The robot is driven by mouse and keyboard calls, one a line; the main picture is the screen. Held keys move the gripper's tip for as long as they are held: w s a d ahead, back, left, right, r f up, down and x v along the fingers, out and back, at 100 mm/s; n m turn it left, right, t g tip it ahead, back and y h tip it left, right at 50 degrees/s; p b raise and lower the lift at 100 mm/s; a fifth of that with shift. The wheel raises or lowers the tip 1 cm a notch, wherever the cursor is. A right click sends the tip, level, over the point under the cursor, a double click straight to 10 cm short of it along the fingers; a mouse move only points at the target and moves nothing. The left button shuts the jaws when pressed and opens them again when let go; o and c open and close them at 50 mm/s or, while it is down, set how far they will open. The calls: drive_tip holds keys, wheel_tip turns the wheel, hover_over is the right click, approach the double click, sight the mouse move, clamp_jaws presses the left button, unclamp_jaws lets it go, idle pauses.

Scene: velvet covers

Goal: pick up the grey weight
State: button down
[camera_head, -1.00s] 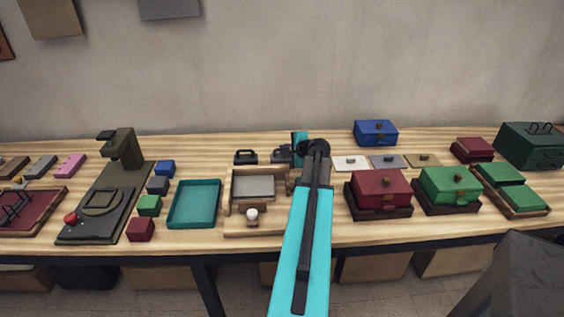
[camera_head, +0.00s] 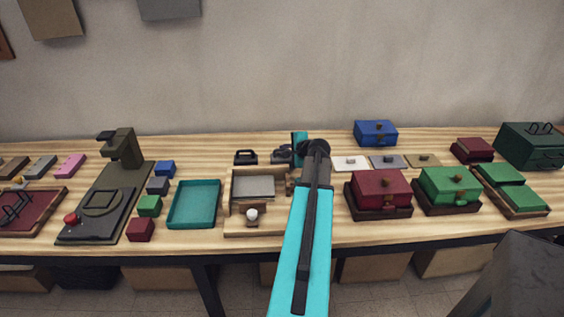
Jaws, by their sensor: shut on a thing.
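The grey weight (camera_head: 280,156) is a small dark grey block with a handle, towards the back of the table, just left of my arm's end. My gripper (camera_head: 291,151) is at its right side and shut on it, partly hidden behind my cyan and black arm. Whether the weight touches the table is too small to tell. A similar black weight (camera_head: 245,158) with a handle stands to its left, apart from it.
A wooden fixture with a grey plate (camera_head: 254,187) and white knob (camera_head: 252,214) lies in front. A teal tray (camera_head: 195,204) is left of it. Flat white, grey and tan plates and a red box (camera_head: 381,188) stand right of my arm. A wall is behind.

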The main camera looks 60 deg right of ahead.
drive_tip(key=shift+r, duration=0.2)
wheel_tip(320, 180, up, 10)
drive_tip(key=b, duration=0.1)
idle(0.9)
